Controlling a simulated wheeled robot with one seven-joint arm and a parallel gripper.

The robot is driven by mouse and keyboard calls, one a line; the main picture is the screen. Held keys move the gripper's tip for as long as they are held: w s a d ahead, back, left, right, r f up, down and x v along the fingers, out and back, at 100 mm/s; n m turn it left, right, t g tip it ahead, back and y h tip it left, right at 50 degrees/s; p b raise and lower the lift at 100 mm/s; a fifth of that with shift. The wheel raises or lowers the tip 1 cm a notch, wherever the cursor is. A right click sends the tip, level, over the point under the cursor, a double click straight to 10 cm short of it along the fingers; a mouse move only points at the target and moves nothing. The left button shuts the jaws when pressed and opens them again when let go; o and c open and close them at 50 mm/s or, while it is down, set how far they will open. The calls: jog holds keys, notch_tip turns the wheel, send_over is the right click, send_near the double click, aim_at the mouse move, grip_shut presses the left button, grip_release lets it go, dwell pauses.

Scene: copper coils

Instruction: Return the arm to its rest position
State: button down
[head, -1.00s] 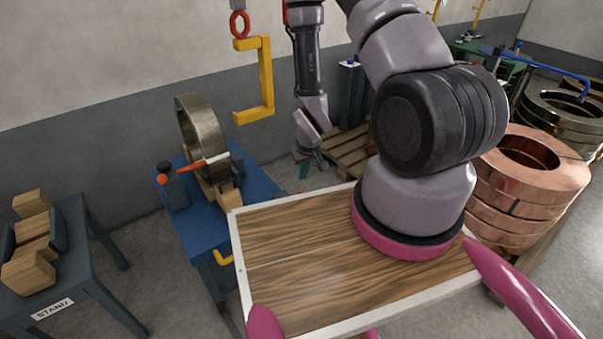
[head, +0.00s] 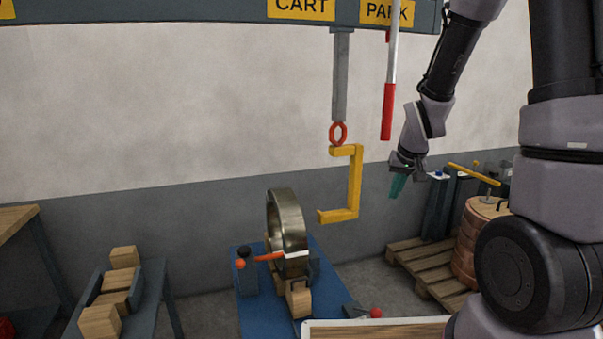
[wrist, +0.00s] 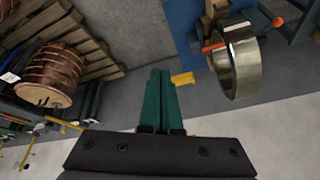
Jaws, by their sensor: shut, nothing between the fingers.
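My arm comes down from the upper right of the head view. My gripper (head: 398,185) hangs in the air to the right of the yellow C-hook, with teal fingers pointing down. In the wrist view the two teal fingers of my gripper (wrist: 159,95) lie side by side, shut, with nothing between them. The gripper touches nothing that I can see.
A yellow C-hook (head: 354,185) hangs from a red ring left of my gripper. A red-tipped pole (head: 388,110) hangs close by. A steel coil (head: 287,220) stands on a blue table (head: 248,303). Copper coils (head: 468,245) and a pallet (head: 420,262) stand at right.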

jog(key=s+r+m+t, duration=0.1)
jog(key=s+r, duration=0.8)
jog(key=r, duration=0.3)
jog(key=s+r+m+t+y, duration=0.1)
jog(key=s+r, duration=0.9)
jog(key=r, duration=0.1)
jog(key=shift+r+m, duration=0.3)
jog(key=shift+r, duration=0.05)
jog(key=shift+w+a, duration=0.1)
